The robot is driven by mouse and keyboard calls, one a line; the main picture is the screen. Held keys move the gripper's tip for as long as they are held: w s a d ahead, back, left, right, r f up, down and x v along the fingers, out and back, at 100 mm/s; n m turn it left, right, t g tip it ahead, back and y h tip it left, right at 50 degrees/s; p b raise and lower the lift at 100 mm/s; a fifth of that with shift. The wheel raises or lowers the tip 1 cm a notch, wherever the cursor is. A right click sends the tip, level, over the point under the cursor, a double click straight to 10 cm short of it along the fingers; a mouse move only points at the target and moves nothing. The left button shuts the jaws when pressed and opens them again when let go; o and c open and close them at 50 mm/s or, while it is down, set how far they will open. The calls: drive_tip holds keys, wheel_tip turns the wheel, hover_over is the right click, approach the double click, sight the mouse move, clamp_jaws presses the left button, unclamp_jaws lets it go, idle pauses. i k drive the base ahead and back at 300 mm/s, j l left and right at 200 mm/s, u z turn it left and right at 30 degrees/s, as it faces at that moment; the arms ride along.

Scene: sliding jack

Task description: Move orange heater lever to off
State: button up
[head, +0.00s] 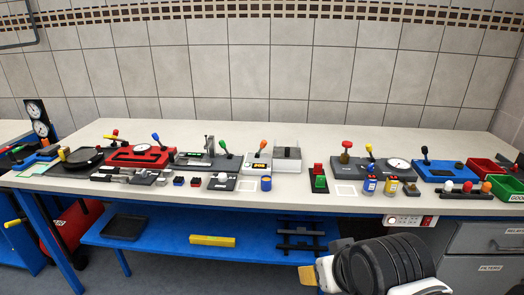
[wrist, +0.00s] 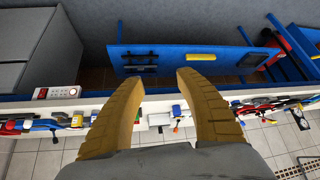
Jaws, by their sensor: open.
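The orange heater lever (head: 263,145) stands on a small light-grey heater unit (head: 249,163) near the middle of the bench in the head view. Its knob is up, and its stem leans slightly to the right. In the head view my arm is in front of the bench, low and right of the heater, apart from the lever.
A green-knobbed lever (head: 223,145) stands left of the heater, and a grey open-topped box (head: 287,160) adjoins its right. A blue cup (head: 266,184) stands in front. A red-and-green switch box (head: 319,178) is further right. The bench (head: 317,135) is bare behind the row.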

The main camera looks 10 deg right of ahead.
sight(264, 143)
drive_tip(key=i+l, duration=0.1)
drive_tip(key=i, duration=0.45)
drive_tip(key=i+l+u, duration=0.1)
drive_tip(key=i, duration=0.45)
